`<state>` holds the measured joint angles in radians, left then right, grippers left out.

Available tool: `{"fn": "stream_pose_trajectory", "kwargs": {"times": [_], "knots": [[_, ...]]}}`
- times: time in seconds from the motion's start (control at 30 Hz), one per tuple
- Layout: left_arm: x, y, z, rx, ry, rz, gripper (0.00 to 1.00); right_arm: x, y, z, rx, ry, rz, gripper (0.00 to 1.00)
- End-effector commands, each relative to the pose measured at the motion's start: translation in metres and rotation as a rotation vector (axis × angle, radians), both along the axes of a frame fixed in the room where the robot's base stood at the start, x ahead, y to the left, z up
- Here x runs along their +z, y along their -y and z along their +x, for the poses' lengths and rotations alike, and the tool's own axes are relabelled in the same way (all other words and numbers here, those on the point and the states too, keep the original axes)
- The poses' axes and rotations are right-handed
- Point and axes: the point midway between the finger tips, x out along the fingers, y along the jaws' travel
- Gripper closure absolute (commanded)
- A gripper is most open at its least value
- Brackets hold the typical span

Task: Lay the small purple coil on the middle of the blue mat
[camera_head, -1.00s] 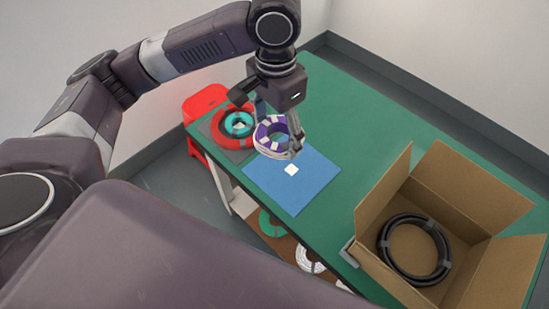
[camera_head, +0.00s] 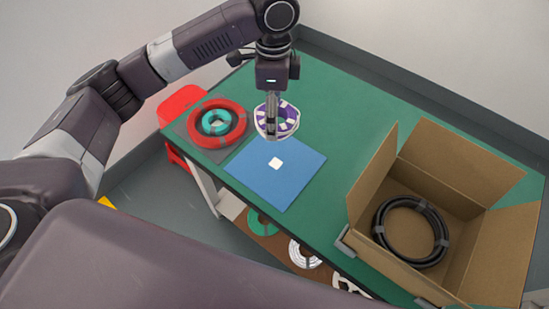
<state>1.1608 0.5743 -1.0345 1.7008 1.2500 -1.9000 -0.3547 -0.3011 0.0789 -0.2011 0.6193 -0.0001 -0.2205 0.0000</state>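The small purple coil (camera_head: 291,114), banded with white, is just beyond the back corner of the blue mat (camera_head: 280,190). White shows around its edge; I cannot tell whether this is another coil under it. My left gripper (camera_head: 272,122) points down over the coil, and its fingers hide part of the ring. The fingers line up along my line of sight, so their gap and any grip do not show. I cannot tell whether the coil rests on the table. My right gripper is not in view.
A red coil (camera_head: 240,118) and a teal coil (camera_head: 216,122) lie on a grey mat at left. An open cardboard box (camera_head: 372,190) with a black coil (camera_head: 385,232) stands at right. More coils are on the shelf below. The green table (camera_head: 350,110) is clear at the back.

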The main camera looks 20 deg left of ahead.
Motion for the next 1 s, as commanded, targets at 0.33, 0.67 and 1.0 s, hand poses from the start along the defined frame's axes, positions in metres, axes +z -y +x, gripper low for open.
{"fn": "stream_pose_trajectory", "kwargs": {"times": [0.33,0.67,1.0], "knots": [[-0.093,-0.001,-0.002,0.003,-0.003,0.001,0.59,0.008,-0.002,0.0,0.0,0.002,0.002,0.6],[-0.133,0.0,-0.001,0.002,-0.002,0.0,0.59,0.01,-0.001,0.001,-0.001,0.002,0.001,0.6],[-0.17,0.0,-0.001,0.002,0.001,0.0,0.59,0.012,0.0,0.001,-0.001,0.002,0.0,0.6]]}}
